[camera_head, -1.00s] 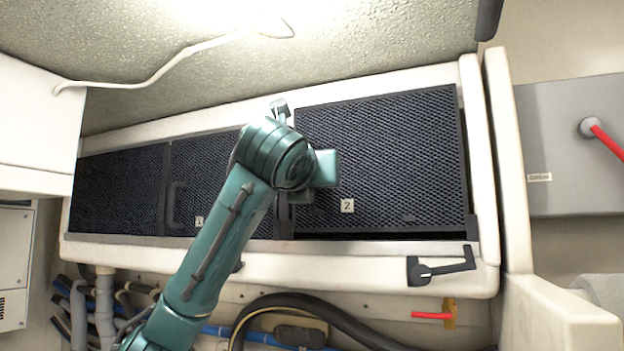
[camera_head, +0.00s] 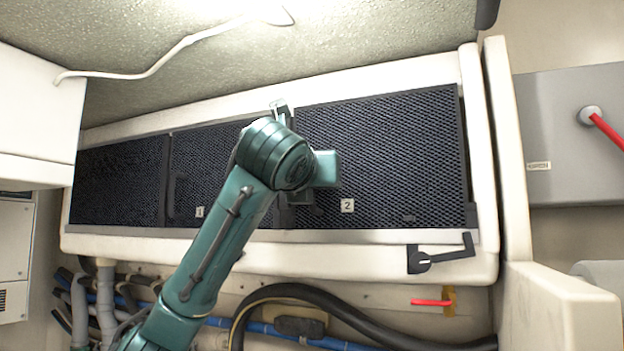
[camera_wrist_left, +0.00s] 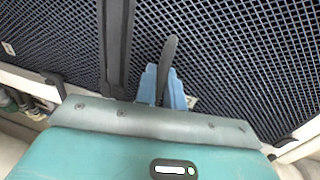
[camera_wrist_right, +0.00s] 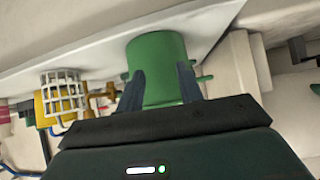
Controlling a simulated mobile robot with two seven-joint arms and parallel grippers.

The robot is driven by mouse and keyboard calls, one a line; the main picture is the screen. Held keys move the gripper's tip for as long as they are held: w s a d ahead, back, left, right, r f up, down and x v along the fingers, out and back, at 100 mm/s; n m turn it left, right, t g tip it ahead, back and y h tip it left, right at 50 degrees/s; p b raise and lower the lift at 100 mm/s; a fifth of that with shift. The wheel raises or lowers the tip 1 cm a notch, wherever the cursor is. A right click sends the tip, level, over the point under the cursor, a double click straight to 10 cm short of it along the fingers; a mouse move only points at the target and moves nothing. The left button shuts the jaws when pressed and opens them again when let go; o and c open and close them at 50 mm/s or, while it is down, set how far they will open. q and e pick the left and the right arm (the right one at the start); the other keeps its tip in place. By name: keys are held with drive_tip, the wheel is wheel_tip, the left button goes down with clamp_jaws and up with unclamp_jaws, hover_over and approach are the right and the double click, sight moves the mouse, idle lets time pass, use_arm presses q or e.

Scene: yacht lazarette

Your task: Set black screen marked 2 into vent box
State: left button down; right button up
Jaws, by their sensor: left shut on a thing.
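The black mesh screen marked 2 (camera_head: 390,140) lies at the right end of the long white vent box (camera_head: 360,262). Its lower edge meets the box's front rim, and a narrow dark gap shows at its right side. In the head view my left arm covers its left edge. In the left wrist view the fingers of my left gripper (camera_wrist_left: 164,88) are shut on a dark upright handle (camera_wrist_left: 170,52) in front of the mesh; the label 2 (camera_wrist_left: 191,101) shows beside them.
The screen marked 1 (camera_head: 210,160) and another dark screen (camera_head: 118,185) fill the box to the left. A black latch (camera_head: 440,260) sits on the front rim at the right. Hoses (camera_head: 320,300) run below. A grey box with a red lever (camera_head: 570,140) stands at the right.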

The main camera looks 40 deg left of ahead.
use_arm(q)
drive_tip(key=shift+f, duration=0.15)
use_arm(e)
drive_tip(key=shift+f, duration=0.15)
use_arm(q)
drive_tip(key=c, duration=1.4)
unclamp_jaws()
drive_tip(key=shift+c, duration=0.2)
drive_tip(key=shift+o, duration=0.2)
drive_tip(key=shift+f, duration=0.1)
drive_tip(key=b+v, duration=0.4)
drive_tip(key=v, duration=0.9)
use_arm(e)
drive_tip(key=shift+w+a+t+y, duration=0.3)
drive_tip(key=shift+a+t+y, duration=0.15)
drive_tip(key=shift+a, duration=0.45)
